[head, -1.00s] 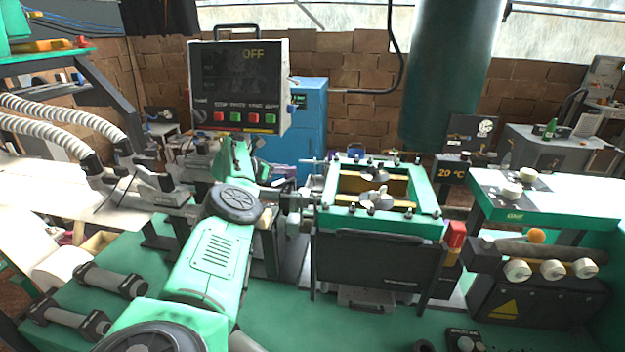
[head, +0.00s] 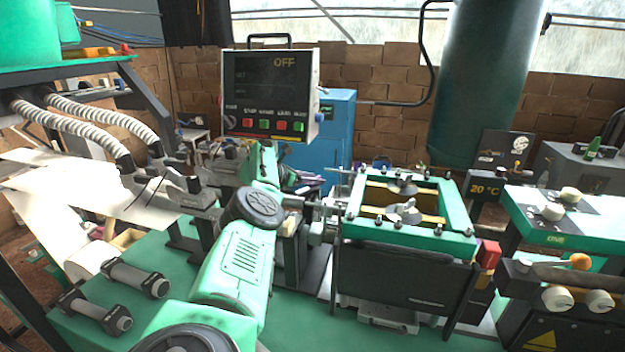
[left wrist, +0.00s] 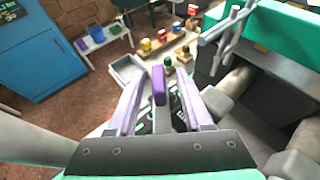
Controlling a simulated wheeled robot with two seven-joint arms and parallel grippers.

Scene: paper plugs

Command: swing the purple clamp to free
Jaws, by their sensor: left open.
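The purple clamp (left wrist: 158,86) shows in the left wrist view as an upright purple bar on a dark stem, near the picture's middle. My left gripper (left wrist: 162,76) is open, with one pale purple-grey finger on each side of the bar. I see gaps on both sides of it, and I cannot tell how deep between the fingers it lies. In the head view my left arm reaches up from the bottom, and its far end is mostly hidden behind its own links. The clamp cannot be made out clearly there. My right gripper is not in view.
The green-framed press box (head: 400,238) stands right of my left arm. A control display (head: 270,93) reading OFF stands behind the arm. Two grey rollers (head: 135,278) lie at left on the green bench. In the left wrist view, a tray (left wrist: 125,72) and small coloured pots stand beyond.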

